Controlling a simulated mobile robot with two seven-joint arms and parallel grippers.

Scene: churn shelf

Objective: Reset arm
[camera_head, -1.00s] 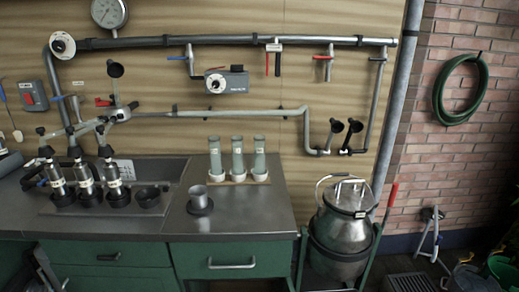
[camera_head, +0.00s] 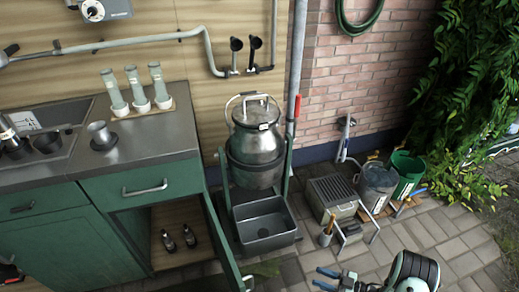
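My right gripper (camera_head: 324,278) is at the bottom edge, right of centre, low over the paved floor. Its two blue-tipped fingers are spread apart with nothing between them. The black and pale green arm link behind it is mine.
A steel churn (camera_head: 255,140) hangs in a green stand above a grey basin (camera_head: 264,222). A green cabinet door (camera_head: 226,243) stands open, with two small dark bottles inside.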

